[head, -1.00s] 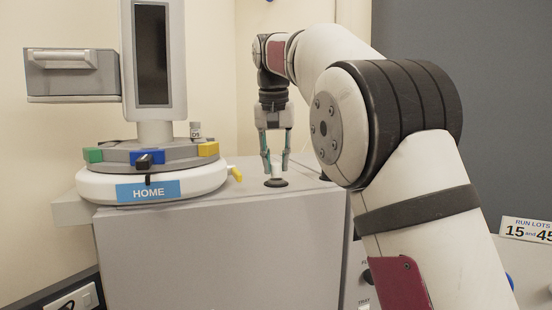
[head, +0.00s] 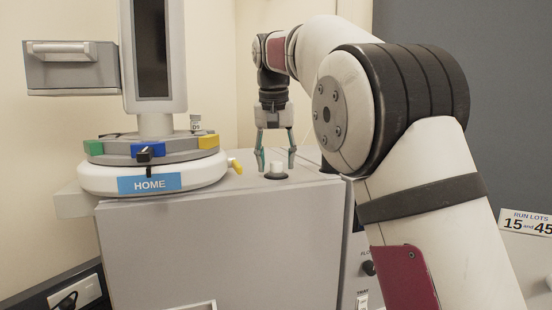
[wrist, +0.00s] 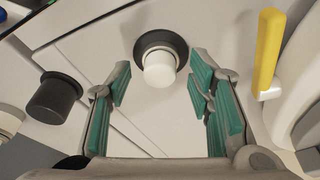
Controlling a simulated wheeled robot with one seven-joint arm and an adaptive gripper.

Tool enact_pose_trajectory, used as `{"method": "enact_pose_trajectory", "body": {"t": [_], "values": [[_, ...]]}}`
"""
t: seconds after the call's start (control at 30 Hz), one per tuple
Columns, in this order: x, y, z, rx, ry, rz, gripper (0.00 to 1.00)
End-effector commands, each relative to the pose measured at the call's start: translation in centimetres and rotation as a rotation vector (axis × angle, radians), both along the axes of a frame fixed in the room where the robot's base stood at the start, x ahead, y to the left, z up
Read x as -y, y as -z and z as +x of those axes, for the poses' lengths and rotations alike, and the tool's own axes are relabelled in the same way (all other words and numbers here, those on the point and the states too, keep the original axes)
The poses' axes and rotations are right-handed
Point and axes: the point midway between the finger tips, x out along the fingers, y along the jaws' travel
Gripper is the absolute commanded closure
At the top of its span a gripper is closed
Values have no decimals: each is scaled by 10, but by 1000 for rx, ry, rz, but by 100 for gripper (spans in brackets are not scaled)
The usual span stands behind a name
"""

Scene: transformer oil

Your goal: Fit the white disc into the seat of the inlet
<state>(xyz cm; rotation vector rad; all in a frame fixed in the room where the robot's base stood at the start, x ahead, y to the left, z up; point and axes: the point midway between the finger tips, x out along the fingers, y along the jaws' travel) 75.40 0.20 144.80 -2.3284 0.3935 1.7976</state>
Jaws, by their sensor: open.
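A short white cylindrical piece (head: 277,166) stands upright on a dark round ring (head: 284,178) on top of the grey cabinet. In the wrist view its round white top (wrist: 159,74) shows in front of the black ring (wrist: 176,43). I cannot tell whether the white piece is the disc or part of the inlet, nor whether it is seated. My gripper (head: 276,157) points down over it. Its teal-padded fingers are open, one on each side of the white piece, with gaps between. Nothing is held between them.
The round white base marked HOME (head: 210,178) stands left, carrying a turntable with coloured blocks and a small vial (head: 196,124). A yellow lever (wrist: 267,50) is close to the right finger in the wrist view. A black knob (wrist: 54,98) is at left there.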

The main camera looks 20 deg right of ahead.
Motion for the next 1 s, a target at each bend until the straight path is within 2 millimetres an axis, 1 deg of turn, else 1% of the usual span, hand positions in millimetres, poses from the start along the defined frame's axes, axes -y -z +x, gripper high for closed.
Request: {"method": "enact_pose_trajectory", "body": {"t": [0.17, 0.5, 0.6, 0.8, 1.0], "values": [[-1, -6, -1, 2, 0, 0, 53], [-5, -52, -12, 3, 1, -1, 53], [-6, -60, -14, 2, 1, 0, 53], [-7, -71, -17, 1, 0, 0, 53], [-8, -72, -18, -1, 0, 0, 53]]}}
